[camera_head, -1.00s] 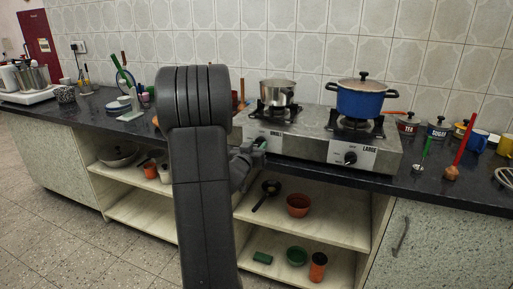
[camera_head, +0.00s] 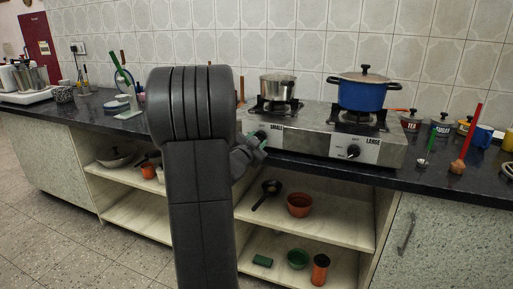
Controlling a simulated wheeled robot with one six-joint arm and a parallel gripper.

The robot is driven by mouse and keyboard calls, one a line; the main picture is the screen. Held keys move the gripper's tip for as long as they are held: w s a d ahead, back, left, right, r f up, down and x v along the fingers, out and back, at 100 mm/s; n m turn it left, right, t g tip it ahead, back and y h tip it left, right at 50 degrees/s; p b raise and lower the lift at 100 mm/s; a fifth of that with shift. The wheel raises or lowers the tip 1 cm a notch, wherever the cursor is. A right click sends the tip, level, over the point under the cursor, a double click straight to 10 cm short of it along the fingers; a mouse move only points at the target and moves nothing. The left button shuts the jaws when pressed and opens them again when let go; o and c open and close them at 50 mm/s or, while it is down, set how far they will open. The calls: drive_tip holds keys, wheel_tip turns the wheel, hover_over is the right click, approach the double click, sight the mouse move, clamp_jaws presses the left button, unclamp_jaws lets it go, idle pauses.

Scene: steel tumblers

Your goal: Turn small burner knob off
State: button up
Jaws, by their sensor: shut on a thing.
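A steel gas stove (camera_head: 310,136) stands on the dark counter, with one burner marked SMALL and one marked LARGE. The small burner knob (camera_head: 260,135) is on the left of the stove's front face, partly covered by my gripper. My gripper (camera_head: 259,143), with greenish fingertips, is at this knob and shut on it. My arm hides part of the gripper and the stove's left end. The knob's exact angle cannot be told. The large burner knob (camera_head: 352,151) is in plain view to the right.
A steel pot (camera_head: 277,88) stands on the small burner and a blue lidded pot (camera_head: 362,93) on the large one. The counter edge (camera_head: 330,166) runs below the stove. Open shelves below hold a brown bowl (camera_head: 299,204) and a dark pan (camera_head: 271,187).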

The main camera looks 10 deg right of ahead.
drive_tip(key=m+b, duration=0.7)
drive_tip(key=m, duration=0.4)
drive_tip(key=shift+f, duration=0.1)
drive_tip(key=shift+m, duration=0.4)
drive_tip(key=o, duration=1)
drive_tip(key=p+v, duration=0.2)
drive_tip(key=v, duration=1.2)
